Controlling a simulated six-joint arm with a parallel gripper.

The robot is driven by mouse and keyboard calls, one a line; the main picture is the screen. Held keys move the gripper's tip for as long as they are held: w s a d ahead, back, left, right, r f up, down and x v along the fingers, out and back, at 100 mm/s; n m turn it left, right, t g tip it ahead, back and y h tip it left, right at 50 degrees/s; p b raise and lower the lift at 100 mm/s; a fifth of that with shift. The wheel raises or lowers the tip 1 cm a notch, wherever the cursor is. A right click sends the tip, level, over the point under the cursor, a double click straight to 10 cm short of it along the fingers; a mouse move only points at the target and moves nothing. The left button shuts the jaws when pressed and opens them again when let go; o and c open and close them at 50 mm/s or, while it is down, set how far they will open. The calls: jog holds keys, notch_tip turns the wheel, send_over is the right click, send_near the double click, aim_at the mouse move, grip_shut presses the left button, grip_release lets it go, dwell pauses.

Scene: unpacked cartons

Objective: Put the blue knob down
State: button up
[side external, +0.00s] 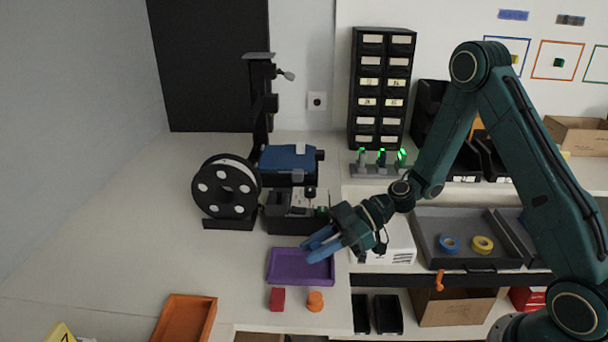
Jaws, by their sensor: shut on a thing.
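My gripper (311,249) reaches in from the right above the purple tray (290,270), its blue fingers pointing down and left. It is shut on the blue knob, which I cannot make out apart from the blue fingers. The gripper covers the back right part of the tray. The visible floor of the tray looks empty. How high the fingertips are above the tray is hard to tell from this side.
A red block (277,299) and an orange knob (315,301) stand in front of the tray. An orange tray (184,321) lies front left. A black spool (226,188) and a machine (290,160) stand behind. The table's left part is clear.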

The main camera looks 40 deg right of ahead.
aim_at(316, 269)
jog(key=shift+f, duration=1.75)
jog(key=o, duration=0.6)
jog(key=shift+f, duration=0.1)
jog(key=shift+o, duration=0.2)
jog(key=v, duration=1.2)
jog(key=shift+s, duration=0.1)
